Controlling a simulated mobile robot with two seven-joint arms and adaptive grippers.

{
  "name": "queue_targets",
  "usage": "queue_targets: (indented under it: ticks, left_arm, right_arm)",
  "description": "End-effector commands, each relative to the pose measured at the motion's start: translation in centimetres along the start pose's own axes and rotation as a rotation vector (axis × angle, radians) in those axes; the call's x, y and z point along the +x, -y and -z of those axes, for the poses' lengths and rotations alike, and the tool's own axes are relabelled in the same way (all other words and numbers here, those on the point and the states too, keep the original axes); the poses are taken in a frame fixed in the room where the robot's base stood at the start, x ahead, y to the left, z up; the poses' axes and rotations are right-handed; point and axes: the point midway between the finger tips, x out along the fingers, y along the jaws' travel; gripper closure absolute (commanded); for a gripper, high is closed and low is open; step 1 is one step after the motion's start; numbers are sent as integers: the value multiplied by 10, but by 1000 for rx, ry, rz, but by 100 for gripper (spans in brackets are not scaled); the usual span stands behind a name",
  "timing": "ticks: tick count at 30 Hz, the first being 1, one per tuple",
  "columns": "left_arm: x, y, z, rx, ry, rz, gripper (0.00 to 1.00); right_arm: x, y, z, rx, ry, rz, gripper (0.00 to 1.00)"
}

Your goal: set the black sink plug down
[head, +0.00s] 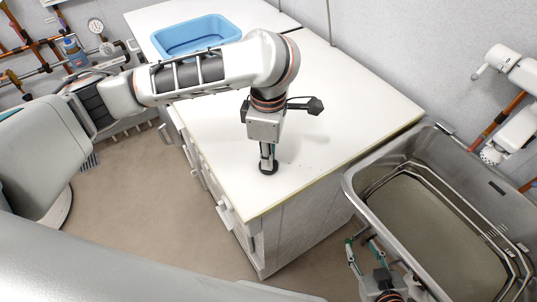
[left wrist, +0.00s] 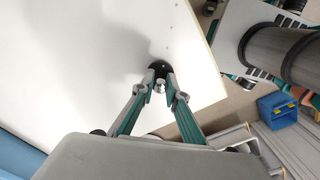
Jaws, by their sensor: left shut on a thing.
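The black sink plug (head: 268,169) is a small dark disc at or just above the white countertop (head: 340,95), near its front edge; I cannot tell for sure whether it touches. My left gripper (head: 267,156) points down and is shut on the plug's upper part. In the left wrist view, the left fingertips (left wrist: 160,87) meet at a small grey piece on top of the black plug (left wrist: 160,67), with white counter around it. My right gripper (head: 362,245) is at the bottom of the head view by the metal basin, with its fingers apart and nothing visible between them.
A blue tub (head: 196,33) stands at the back left of the counter. The large metal basin (head: 347,183) is to the right of the counter, beyond its right edge. Bare counter surrounds the plug, with the front edge close by.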

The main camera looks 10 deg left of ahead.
Motion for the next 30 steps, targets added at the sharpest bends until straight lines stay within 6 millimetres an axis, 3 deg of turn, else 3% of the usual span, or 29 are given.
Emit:
queue_targets:
  ticks: [7,8,9,10,22,30]
  left_arm:
    - [3,0,0,0,0,1,100]
    - [3,0,0,0,0,1,81]
    - [3,0,0,0,0,1,71]
    - [3,0,0,0,0,1,70]
    - [-2,0,0,0,1,-1,70]
    - [-46,-2,0,0,-1,-6,70]
  right_arm:
    - [0,0,0,0,0,0,60]
    - [0,0,0,0,0,0,60]
    - [0,0,0,0,0,0,60]
    - [0,0,0,0,1,0,60]
    - [0,0,-1,0,3,0,60]
    - [-5,-2,6,-1,2,-1,60]
